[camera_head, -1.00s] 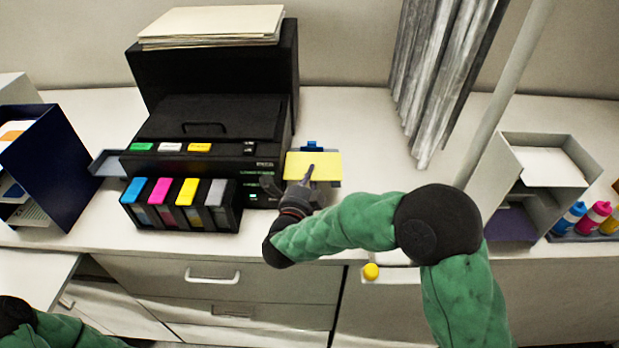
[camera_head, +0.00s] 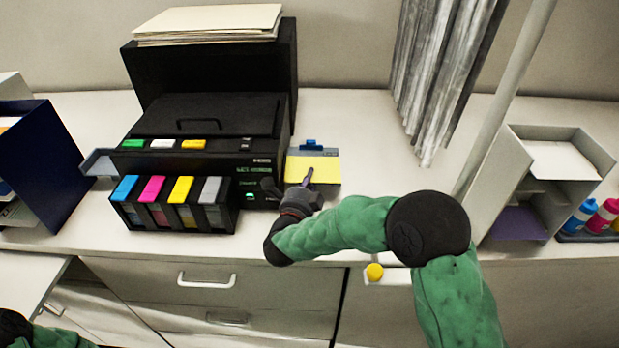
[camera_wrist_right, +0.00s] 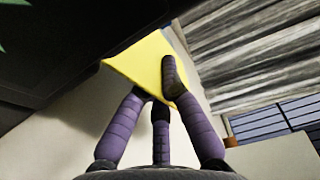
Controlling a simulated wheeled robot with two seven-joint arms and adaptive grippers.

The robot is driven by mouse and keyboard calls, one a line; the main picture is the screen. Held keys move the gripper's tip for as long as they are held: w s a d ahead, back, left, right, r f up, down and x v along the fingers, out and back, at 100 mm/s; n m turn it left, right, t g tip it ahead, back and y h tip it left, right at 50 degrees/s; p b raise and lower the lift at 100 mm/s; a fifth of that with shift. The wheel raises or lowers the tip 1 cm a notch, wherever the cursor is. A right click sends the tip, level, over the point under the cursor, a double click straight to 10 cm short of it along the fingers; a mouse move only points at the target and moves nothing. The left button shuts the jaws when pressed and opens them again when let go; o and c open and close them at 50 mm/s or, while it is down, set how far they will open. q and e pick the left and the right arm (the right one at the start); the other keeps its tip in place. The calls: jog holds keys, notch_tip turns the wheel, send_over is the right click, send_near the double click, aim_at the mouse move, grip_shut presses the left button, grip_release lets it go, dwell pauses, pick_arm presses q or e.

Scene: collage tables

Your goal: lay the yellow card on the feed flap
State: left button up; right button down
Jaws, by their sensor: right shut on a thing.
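The yellow card (camera_head: 322,170) is held by my right gripper (camera_head: 309,179) at the right side of the black printer (camera_head: 205,135). In the right wrist view, the fingers of the gripper (camera_wrist_right: 160,92) pinch the card (camera_wrist_right: 140,60) near its edge, one dark fingertip across its face. The feed flap (camera_head: 328,152), greyish with a blue clip (camera_head: 311,143), shows as a strip just beyond the card's far edge. The card covers the nearer part of the flap. I cannot tell whether they touch. My left gripper is out of view.
Four ink tanks (camera_head: 170,203) stand at the printer's front. A dark blue file holder (camera_head: 50,165) is at the left. A pale pole (camera_head: 505,95) and a grey tray unit (camera_head: 550,170) stand at the right. Counter behind the flap is clear.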

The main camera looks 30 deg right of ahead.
jog(key=c, duration=1.4)
grip_release()
jog(key=shift+o, duration=0.2)
jog(key=shift+s+a, duration=0.1)
jog(key=v, duration=1.1)
jog(key=shift+s+a, duration=0.25)
jog(key=shift+a, duration=0.05)
jog(key=shift+r, duration=0.1)
